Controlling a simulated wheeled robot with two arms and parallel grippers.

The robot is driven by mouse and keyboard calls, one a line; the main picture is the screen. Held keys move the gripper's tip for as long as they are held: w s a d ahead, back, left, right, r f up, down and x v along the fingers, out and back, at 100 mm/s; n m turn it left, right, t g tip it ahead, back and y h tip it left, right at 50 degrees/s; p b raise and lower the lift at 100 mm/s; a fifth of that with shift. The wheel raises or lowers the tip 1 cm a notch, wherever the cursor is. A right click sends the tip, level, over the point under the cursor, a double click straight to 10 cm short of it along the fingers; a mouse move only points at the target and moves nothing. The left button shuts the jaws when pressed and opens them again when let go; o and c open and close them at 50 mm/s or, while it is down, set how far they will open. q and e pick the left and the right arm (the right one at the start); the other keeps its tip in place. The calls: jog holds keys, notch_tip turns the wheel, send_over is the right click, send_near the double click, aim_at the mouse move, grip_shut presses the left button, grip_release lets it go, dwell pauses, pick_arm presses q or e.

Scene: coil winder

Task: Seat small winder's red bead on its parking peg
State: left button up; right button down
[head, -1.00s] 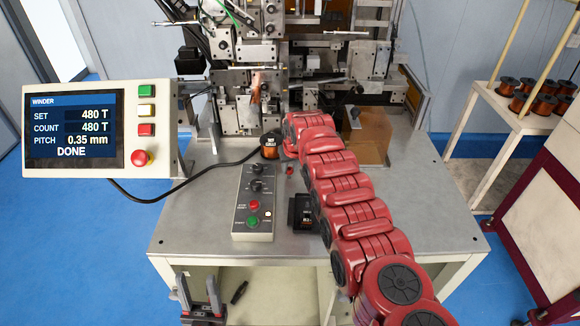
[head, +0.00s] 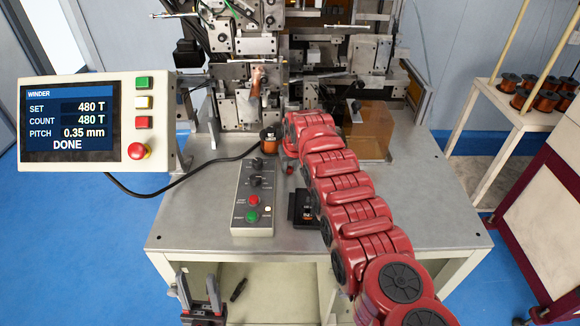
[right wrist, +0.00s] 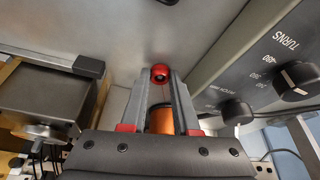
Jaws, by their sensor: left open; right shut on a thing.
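The red bead (right wrist: 160,74) is between the fingertips of my right gripper (right wrist: 160,82) in the right wrist view, and the gripper is shut on it. In the head view my right arm hides most of that gripper; a small red spot (head: 290,169) beside the arm looks like the bead. An orange-copper cylinder (right wrist: 160,119) shows between the fingers in the wrist view. The winder machine (head: 262,108) stands at the back of the table. I cannot make out the parking peg. My left gripper (head: 198,288) is open and empty, low in front of the table.
A control panel (head: 256,190) with knobs and buttons lies left of my right arm. A dark box (head: 298,208) sits close by the arm. A copper spool (head: 269,140) stands behind the panel. A display (head: 95,122) reads DONE. The table's left front (head: 190,215) is clear.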

jog(key=shift+f, duration=0.2)
jog(key=c, duration=0.6)
grip_release()
jog(key=shift+r, duration=0.1)
